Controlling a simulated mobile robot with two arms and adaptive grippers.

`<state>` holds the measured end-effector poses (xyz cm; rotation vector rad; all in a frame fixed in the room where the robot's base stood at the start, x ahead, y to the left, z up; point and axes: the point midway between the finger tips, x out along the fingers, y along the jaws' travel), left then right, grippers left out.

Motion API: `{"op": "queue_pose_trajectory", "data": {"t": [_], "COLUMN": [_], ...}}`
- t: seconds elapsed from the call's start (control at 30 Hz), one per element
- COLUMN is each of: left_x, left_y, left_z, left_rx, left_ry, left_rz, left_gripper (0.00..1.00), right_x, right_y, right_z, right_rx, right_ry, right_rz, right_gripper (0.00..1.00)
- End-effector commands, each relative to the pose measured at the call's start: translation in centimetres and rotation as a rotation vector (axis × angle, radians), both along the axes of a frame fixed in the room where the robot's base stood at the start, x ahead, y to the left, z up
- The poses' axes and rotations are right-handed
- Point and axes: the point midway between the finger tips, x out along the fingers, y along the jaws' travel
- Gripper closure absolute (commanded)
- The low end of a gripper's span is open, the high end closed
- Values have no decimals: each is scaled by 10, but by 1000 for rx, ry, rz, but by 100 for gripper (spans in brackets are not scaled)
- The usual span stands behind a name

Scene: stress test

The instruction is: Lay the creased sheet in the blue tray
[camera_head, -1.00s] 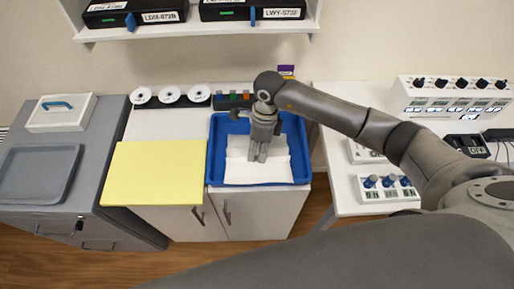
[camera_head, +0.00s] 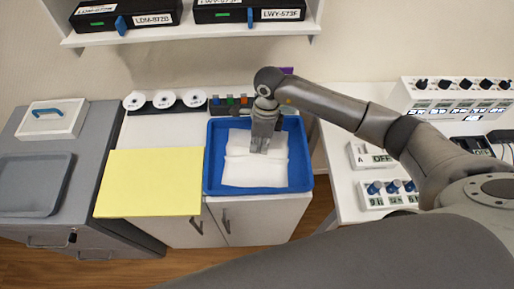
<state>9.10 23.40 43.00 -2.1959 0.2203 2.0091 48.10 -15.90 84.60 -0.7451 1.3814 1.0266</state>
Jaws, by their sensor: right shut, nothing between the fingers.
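The white creased sheet (camera_head: 250,172) lies inside the blue tray (camera_head: 300,182), which stands on the white cabinet. The crease runs across the sheet. My right gripper (camera_head: 260,150) points down over the back half of the sheet, shut and empty. It hides part of the sheet and of the tray's back wall. I cannot tell whether the fingertips touch the sheet. My left gripper is not in view.
A yellow sheet (camera_head: 150,182) lies left of the tray on the same cabinet. White discs (camera_head: 164,99) and a dark block with coloured buttons stand behind. A shelf with black boxes (camera_head: 125,14) hangs above. A table with switch boxes (camera_head: 386,189) is at the right.

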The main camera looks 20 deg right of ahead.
Motion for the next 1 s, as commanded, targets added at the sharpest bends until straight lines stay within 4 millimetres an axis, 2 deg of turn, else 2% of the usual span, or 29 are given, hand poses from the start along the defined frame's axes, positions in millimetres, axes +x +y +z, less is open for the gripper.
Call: {"op": "queue_pose_trajectory", "data": {"t": [0.17, 0.33, 0.67, 0.83, 1.0], "left_x": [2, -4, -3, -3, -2], "left_y": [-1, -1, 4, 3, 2], "left_z": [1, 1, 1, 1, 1], "left_rx": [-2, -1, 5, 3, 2], "left_ry": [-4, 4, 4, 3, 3], "left_rz": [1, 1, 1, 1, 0], "left_gripper": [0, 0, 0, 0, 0], "right_x": [0, 0, 1, 4, 8], "right_y": [2, 2, 2, -1, -7], "right_z": [2, 3, 6, 25, 61], "right_rx": [3, 5, 6, 7, 6], "right_ry": [-1, -2, -3, -6, -7], "right_rz": [3, 3, 4, 4, 3], "right_gripper": [98, 76, 76, 76, 76]}}
